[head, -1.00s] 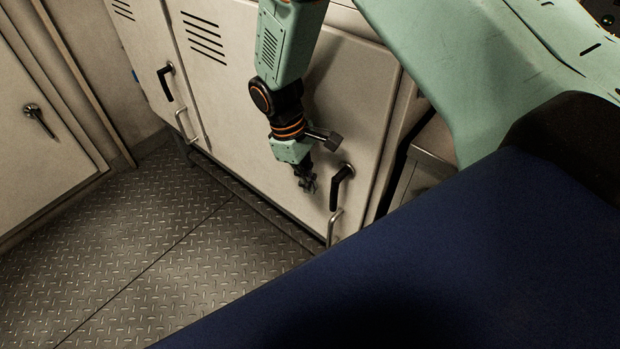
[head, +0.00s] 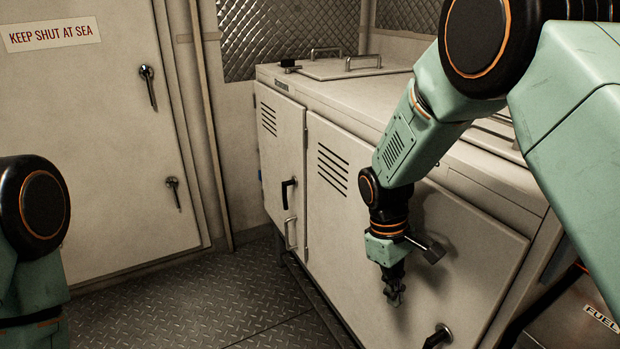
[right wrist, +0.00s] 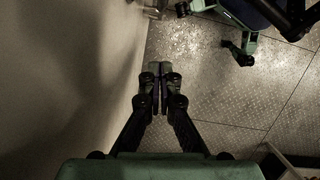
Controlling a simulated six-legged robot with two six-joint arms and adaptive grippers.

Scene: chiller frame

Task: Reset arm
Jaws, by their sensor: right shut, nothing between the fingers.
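My right gripper (head: 395,290) hangs pointing down in front of the wide louvred door of the white chiller cabinet (head: 420,235). It is shut and empty, a little above and left of that door's dark handle (head: 438,336). In the right wrist view the right gripper (right wrist: 159,68) shows its fingers together over the metal floor, with the pale cabinet face close on the left. Part of my left arm shows at the left edge of the head view, but its gripper is out of view.
A second cabinet door has a black handle (head: 286,193) and a metal pull (head: 290,233). Two lids with handles lie on the cabinet top. A white door (head: 95,130) signed "KEEP SHUT AT SEA" stands at left. The tread-plate floor (head: 190,300) between is clear.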

